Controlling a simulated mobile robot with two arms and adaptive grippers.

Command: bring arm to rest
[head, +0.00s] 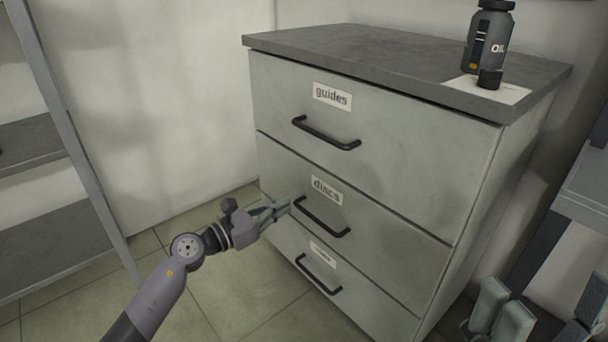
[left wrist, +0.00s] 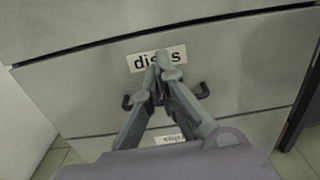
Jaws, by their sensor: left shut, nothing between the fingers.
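My left gripper (head: 285,207) is shut and empty. In the head view its tips are close to the left end of the black handle (head: 322,217) of the middle drawer, labelled "discs" (head: 326,190). In the left wrist view the closed fingertips (left wrist: 162,68) cover part of the "discs" label (left wrist: 140,62) and the middle of the handle (left wrist: 203,90). I cannot tell whether they touch the drawer front. Greenish pads and dark parts at the lower right of the head view may be my right gripper, partly cut off; its state is unclear.
The grey cabinet (head: 400,62) has a shut "guides" drawer (head: 400,130) above and a lower drawer (head: 345,290) below. A dark oil bottle (head: 487,45) stands on top on a white sheet (head: 512,92). A shelf rack (head: 60,160) stands at left. Tiled floor (head: 225,300) lies open before the cabinet.

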